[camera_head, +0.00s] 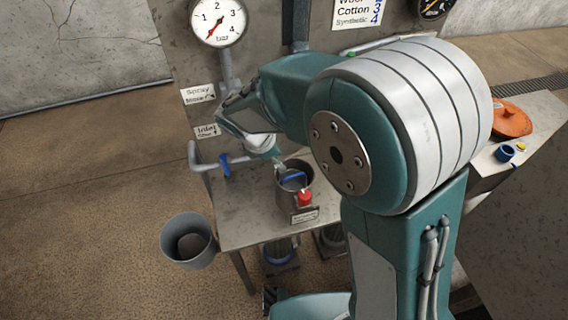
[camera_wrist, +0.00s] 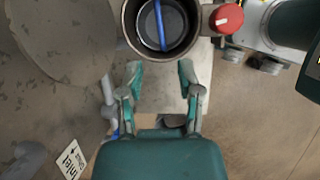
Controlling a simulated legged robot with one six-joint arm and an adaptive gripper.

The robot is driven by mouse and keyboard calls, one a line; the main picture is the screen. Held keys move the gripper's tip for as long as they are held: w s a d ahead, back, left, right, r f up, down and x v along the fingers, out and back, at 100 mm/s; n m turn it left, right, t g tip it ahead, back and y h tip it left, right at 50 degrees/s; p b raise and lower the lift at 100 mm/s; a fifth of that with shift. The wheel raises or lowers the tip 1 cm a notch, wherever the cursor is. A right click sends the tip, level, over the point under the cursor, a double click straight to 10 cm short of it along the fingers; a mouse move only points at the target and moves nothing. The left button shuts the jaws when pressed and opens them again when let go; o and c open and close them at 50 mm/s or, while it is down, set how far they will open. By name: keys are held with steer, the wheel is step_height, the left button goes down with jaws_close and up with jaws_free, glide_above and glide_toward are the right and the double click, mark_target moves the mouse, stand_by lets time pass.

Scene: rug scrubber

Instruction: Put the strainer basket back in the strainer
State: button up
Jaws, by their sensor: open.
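The strainer (camera_head: 281,196) is an open metal pot on the steel bench, with its rim (camera_wrist: 129,22) at the top of the wrist view. A strainer basket with a blue bar handle (camera_head: 294,176) sits inside the pot. In the wrist view the blue handle (camera_wrist: 161,24) runs across a dark grey round bottom (camera_wrist: 149,31). How fully the basket is seated cannot be told. My gripper (camera_wrist: 160,70) is open and empty, its two teal fingertips apart and just short of the pot in the wrist view. In the head view the gripper is small and partly hidden near the pot.
A red knob (camera_head: 305,197) stands beside the pot. A blue-handled pipe valve (camera_head: 226,165) is at the bench's left. A grey bucket (camera_head: 187,241) stands left of the bench.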

steer(key=shift+r, duration=0.2)
steer(key=s+d+r+m+y, duration=0.2)
steer(key=s+d+r+m, duration=0.4)
steer(key=d+r+m, duration=0.45)
steer(key=s+d+r+m+t+y, duration=0.2)
steer(key=s+d+r+m, duration=0.3)
steer(key=s+m, duration=0.5)
steer(key=shift+s+d+t, duration=0.55)
steer(key=shift+d+t, duration=0.15)
steer(key=shift+t, duration=0.1)
steer(key=shift+m, duration=0.25)
